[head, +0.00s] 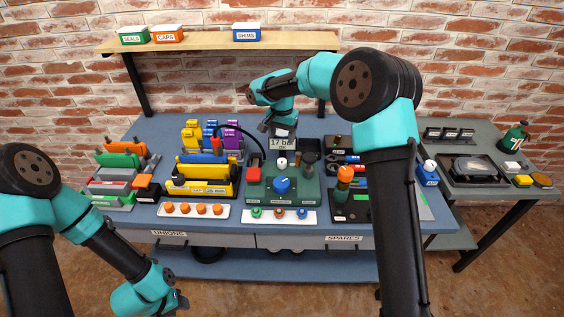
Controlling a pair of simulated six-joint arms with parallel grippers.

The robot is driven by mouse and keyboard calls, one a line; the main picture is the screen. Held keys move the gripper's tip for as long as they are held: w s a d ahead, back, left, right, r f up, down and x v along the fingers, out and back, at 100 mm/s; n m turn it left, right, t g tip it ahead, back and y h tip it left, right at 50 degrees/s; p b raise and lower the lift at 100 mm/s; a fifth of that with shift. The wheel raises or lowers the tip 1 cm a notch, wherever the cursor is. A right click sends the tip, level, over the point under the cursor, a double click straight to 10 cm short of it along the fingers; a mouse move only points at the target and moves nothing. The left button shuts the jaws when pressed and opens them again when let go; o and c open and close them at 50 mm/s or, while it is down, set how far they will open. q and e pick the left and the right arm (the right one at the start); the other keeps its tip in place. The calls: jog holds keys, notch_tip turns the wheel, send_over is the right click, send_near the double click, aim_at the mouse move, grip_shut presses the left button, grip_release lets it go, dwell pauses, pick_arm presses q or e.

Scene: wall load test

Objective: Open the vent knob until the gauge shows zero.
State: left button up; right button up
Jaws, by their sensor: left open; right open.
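A green test block (301,192) stands at the middle of the bench, with a blue knob (282,185) on top and a smaller white-topped knob (282,163) behind it. I cannot tell from labels which is the vent knob. The gauge display (282,144) behind them reads about "17 bar" with smaller text under it. My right gripper (277,130) is open just above and behind the display, pointing down; its fingertips are small and partly hidden. My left gripper (181,303) is open and empty, low in front of the bench, away from the block.
Yellow holders (203,178) stand further left, a black stand with an orange-topped tool (345,178) to the right. Trays of orange caps (194,210) and coloured caps (280,214) lie in front. A shelf (200,45) overhangs behind.

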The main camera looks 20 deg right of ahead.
aim_at(282, 161)
notch_tip(282, 161, down, 12)
jog(key=shift+f, duration=0.25)
jog(key=shift+c, duration=0.3)
jog(key=c, duration=0.9)
jog(key=shift+o, duration=0.2)
